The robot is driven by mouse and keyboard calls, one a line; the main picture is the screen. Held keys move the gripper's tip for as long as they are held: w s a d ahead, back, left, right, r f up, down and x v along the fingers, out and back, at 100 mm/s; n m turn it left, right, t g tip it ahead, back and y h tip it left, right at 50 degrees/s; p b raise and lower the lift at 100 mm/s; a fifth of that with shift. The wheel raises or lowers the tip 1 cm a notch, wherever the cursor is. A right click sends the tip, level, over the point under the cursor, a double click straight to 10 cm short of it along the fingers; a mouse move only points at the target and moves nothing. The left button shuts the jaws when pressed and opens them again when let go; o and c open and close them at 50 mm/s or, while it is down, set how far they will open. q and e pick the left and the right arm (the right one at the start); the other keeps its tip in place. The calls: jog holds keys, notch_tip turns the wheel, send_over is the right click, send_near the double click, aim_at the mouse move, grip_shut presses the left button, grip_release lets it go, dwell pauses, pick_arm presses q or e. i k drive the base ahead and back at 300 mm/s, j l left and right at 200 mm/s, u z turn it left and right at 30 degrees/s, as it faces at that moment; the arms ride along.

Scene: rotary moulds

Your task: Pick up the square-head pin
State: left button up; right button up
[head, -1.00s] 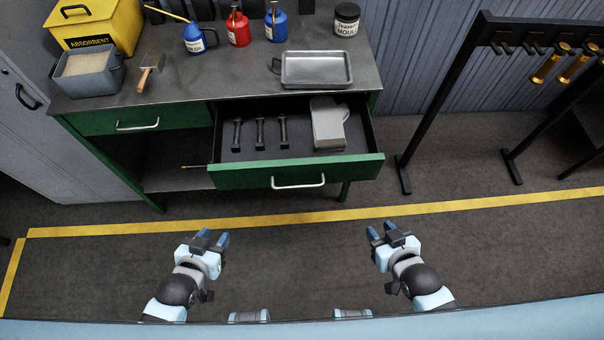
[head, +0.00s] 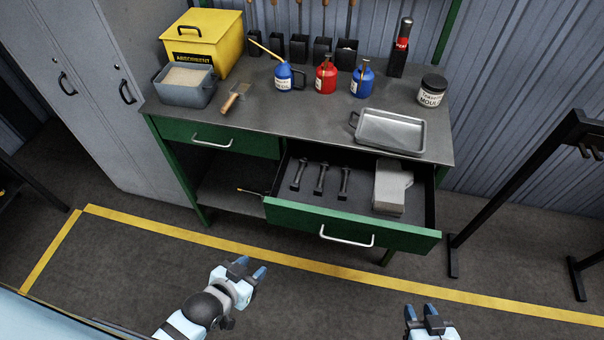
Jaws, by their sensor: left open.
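Three dark pins lie in a row in the open drawer (head: 384,230) of the green workbench: a left pin (head: 299,176), a middle pin (head: 321,179) and a right pin (head: 344,184). They are too small for me to tell which has the square head. My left gripper (head: 250,268) is open and empty, in front of the drawer and to its left, apart from it. My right gripper (head: 421,313) is at the bottom edge, in front of the drawer's right part. Its fingers look apart with nothing between them.
A grey block (head: 390,190) lies in the drawer right of the pins. On the bench top (head: 300,112) stand a metal tray (head: 391,132), bottles, a jar (head: 432,90) and a yellow bin (head: 203,45). A black rack (head: 520,190) stands at right. The floor before the drawer is clear.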

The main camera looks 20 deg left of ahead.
aim_at(294, 186)
jog(key=i+j, duration=0.1)
jog(key=j, duration=0.65)
jog(key=i+j, duration=0.15)
jog(key=j, duration=0.25)
jog(key=i+j, duration=0.1)
jog(key=j, duration=0.3)
jog(key=i, duration=0.5)
